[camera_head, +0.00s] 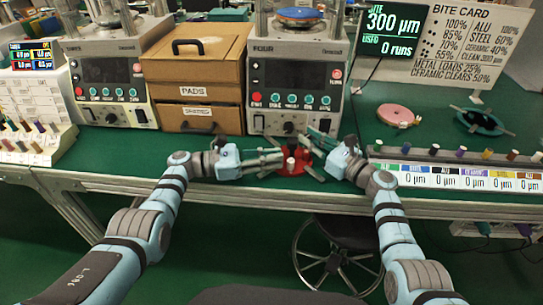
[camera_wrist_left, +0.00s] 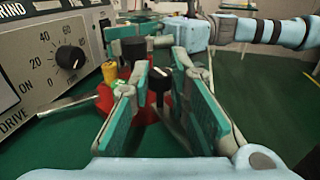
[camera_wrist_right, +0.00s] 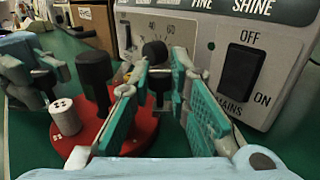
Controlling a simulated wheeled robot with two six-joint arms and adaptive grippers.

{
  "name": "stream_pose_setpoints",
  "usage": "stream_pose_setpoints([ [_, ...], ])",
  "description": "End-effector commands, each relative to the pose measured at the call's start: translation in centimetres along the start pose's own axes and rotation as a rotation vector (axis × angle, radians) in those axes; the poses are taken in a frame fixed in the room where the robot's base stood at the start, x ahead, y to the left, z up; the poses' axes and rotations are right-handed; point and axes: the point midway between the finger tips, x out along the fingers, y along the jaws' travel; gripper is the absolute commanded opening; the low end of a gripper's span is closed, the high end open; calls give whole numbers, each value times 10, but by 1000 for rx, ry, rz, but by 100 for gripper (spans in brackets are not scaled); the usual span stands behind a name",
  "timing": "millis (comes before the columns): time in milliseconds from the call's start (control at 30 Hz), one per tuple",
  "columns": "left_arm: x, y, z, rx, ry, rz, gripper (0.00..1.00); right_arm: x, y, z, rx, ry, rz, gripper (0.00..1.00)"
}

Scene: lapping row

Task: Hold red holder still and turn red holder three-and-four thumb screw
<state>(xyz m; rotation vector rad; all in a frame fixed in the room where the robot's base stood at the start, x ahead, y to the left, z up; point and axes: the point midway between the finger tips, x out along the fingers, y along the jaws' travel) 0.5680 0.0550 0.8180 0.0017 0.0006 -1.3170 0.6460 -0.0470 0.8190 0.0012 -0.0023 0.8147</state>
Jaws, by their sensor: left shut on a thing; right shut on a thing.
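The red holder (camera_head: 296,168) stands on the green bench in front of the right machine. It shows as a red base with black-headed posts in the left wrist view (camera_wrist_left: 146,112) and the right wrist view (camera_wrist_right: 142,128). My left gripper (camera_head: 279,160) reaches in from the left, shut on a black-headed post (camera_wrist_left: 159,82) of the holder. My right gripper (camera_head: 318,143) comes from the right, shut on a black thumb screw (camera_wrist_right: 155,52) at the holder's far side. Which number the screw bears cannot be read. The fingers partly hide the holder.
Two grey machines (camera_head: 106,75) (camera_head: 297,80) flank a wooden pads cabinet (camera_head: 193,68) behind the grippers. The right machine's front panel is close behind the holder. A white dotted cylinder (camera_wrist_right: 66,117) stands on the red base. A pink disc (camera_head: 396,115) lies to the right.

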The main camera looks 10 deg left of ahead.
Motion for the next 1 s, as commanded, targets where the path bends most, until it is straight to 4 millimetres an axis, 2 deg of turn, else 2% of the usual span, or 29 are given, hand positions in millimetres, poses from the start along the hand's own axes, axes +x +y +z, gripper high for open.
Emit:
stream_pose_setpoints([
  [167, 0, 0, 0, -2, 0, 0, 0, 0, 1, -2, 2, 2, 2, 0],
  [200, 0, 0, 0, -2, 0, 0, 20, 0, 1, -2, 2, 2, 1, 0],
  [300, 0, 0, 0, -2, -1, 0, 36, 0, 0, -2, 1, 3, 0, 0],
  [667, -3, 0, 0, -1, -1, 1, 38, -1, -1, -2, 0, 3, -3, 0],
  [767, -19, 1, -1, -1, 0, 3, 38, -1, -1, -2, 0, 3, -3, 0],
  [1000, -85, 1, 0, -2, 1, 3, 38, -1, -1, -2, 0, 3, -3, 0],
])
